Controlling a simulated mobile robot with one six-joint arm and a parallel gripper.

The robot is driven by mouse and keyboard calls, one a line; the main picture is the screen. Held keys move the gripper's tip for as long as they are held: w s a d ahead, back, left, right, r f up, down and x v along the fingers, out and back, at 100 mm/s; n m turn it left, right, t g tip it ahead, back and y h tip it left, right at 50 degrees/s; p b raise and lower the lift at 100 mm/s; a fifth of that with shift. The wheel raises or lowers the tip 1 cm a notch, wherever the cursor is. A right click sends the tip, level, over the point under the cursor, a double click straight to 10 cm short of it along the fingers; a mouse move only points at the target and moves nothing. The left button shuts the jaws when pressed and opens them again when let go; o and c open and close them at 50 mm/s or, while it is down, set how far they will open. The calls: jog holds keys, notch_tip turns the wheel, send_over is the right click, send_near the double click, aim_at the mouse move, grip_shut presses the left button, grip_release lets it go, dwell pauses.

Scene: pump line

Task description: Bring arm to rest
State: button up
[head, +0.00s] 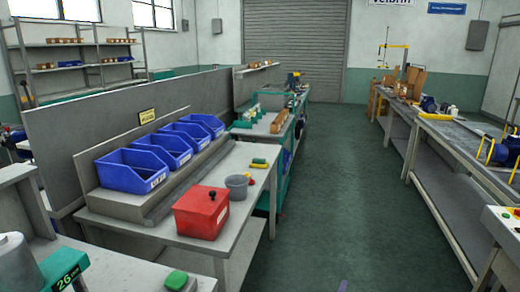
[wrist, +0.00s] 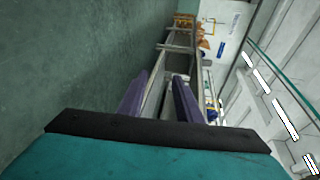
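My gripper (wrist: 160,97) shows in the wrist view, with two purple fingers apart and nothing visible between them. The wrist view is turned sideways, and the fingers point out over the aisle toward the far wall. In the head view only a small purple tip (head: 343,285) shows at the bottom edge, over the green floor. The rest of my arm is out of the head view.
A workbench (head: 250,195) at left carries blue bins (head: 133,170), a red box (head: 202,212) and a grey cup (head: 237,187). Another bench (head: 465,145) runs along the right. The green floor (head: 335,190) between them is clear up to the roller shutter (head: 297,50).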

jog(key=s+a+f+n+g+y+p, duration=0.2)
jog(key=s+a+f+n+g+y, duration=0.15)
jog(key=s+a+f+n, duration=0.45)
jog(key=s+a+f+n+g+y+p, duration=0.25)
jog(key=s+a+n+y, duration=0.25)
jog(key=s+a, duration=0.65)
jog(key=s+d+n+g, duration=0.1)
jog(key=s+n+g, duration=1)
jog(key=s, duration=1.8)
jog(key=shift+s+d+r+n+g+h+b, duration=0.2)
jog(key=shift+d+r+n+g+h+b, duration=0.15)
jog(key=shift+g, duration=0.65)
